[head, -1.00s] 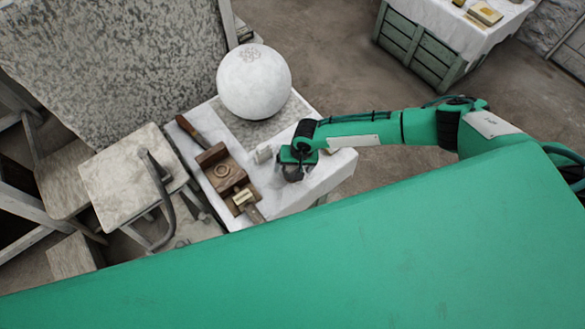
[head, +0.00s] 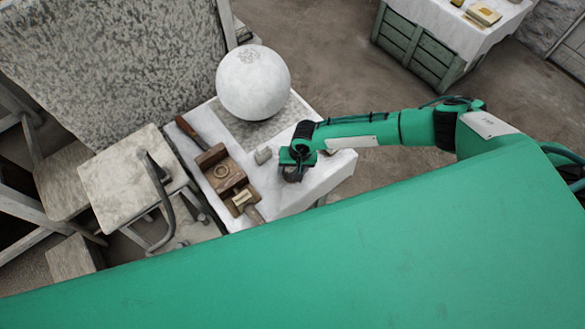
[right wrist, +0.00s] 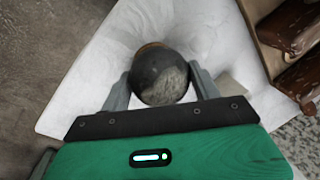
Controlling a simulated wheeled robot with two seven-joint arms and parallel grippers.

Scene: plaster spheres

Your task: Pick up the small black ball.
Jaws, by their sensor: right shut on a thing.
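The small black ball (right wrist: 160,77) shows in the right wrist view, dark with a paler grey, worn patch. It sits between the two fingers of my right gripper (right wrist: 160,88), which is shut on it. In the head view my right gripper (head: 292,172) is over the right part of the white-covered table (head: 325,172), and the ball is hidden there by the gripper. I cannot tell for sure whether the ball is clear of the cloth. My left gripper is not in view.
A large white plaster sphere (head: 253,82) stands behind the gripper. A small grey block (head: 263,155), a wooden box (head: 222,172) and a wooden-handled tool (head: 190,132) lie to the gripper's left. A stool (head: 125,165) stands left of the table.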

